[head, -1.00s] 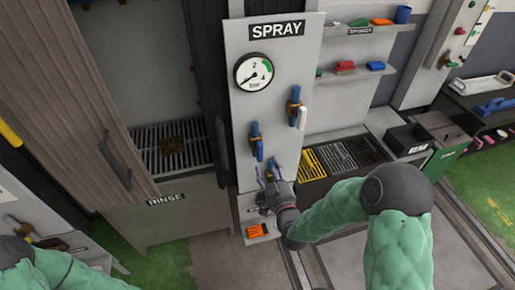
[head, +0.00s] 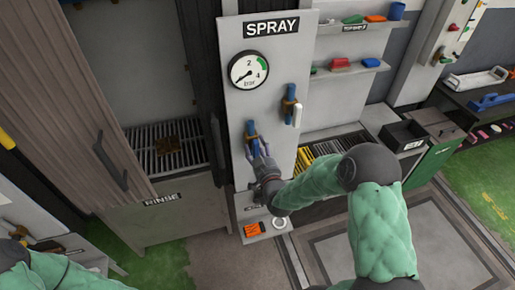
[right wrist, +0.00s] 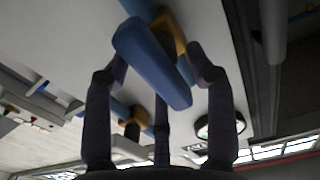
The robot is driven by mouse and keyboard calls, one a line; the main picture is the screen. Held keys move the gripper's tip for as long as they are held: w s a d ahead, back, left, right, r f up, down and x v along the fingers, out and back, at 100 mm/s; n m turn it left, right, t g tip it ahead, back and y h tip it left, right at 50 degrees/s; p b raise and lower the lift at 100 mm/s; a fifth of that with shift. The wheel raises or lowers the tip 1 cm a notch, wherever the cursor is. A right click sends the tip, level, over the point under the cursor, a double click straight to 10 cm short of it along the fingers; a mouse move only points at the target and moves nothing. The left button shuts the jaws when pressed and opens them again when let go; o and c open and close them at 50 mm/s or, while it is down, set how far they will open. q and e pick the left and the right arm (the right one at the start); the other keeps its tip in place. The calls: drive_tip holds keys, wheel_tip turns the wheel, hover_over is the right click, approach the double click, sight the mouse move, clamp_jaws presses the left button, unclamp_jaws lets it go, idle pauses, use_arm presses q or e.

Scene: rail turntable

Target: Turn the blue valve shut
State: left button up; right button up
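Two blue-handled valves with brass bodies sit on the white spray panel (head: 265,85). The lower-left blue valve (head: 251,130) has its handle roughly upright in the head view. My right gripper (head: 262,152) is at the lower end of this handle. In the right wrist view the blue handle (right wrist: 150,62) lies between the spread fingers of my right gripper (right wrist: 160,75), which look open around it. Any finger contact is unclear. The upper-right blue valve (head: 290,98) is apart from the gripper. My left gripper is out of view.
A pressure gauge (head: 248,70) is above the valves. A white handle (head: 297,115) hangs beside the upper-right valve. The rinse cabinet (head: 165,222) stands left of the panel. Shelves with coloured items (head: 345,67) and a grate (head: 350,143) are to the right.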

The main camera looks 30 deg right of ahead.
drive_tip(key=c, duration=0.9)
drive_tip(key=m+b, duration=0.2)
drive_tip(key=shift+d+f+b, duration=0.1)
drive_tip(key=shift+f+b, duration=0.1)
drive_tip(key=shift+b, duration=0.2)
drive_tip(key=m+b, duration=0.5)
drive_tip(key=f+m+b, duration=0.1)
drive_tip(key=m+b, duration=0.4)
drive_tip(key=b, duration=0.1)
drive_tip(key=m+b, duration=0.4)
drive_tip(key=b, duration=0.2)
drive_tip(key=shift+f+m, duration=0.25)
drive_tip(key=shift+m, duration=0.15)
drive_tip(key=shift+m+b, duration=0.6)
drive_tip(key=shift+b, duration=0.45)
drive_tip(key=o, duration=1.1)
drive_tip(key=shift+r, duration=0.1)
drive_tip(key=shift+s, duration=0.1)
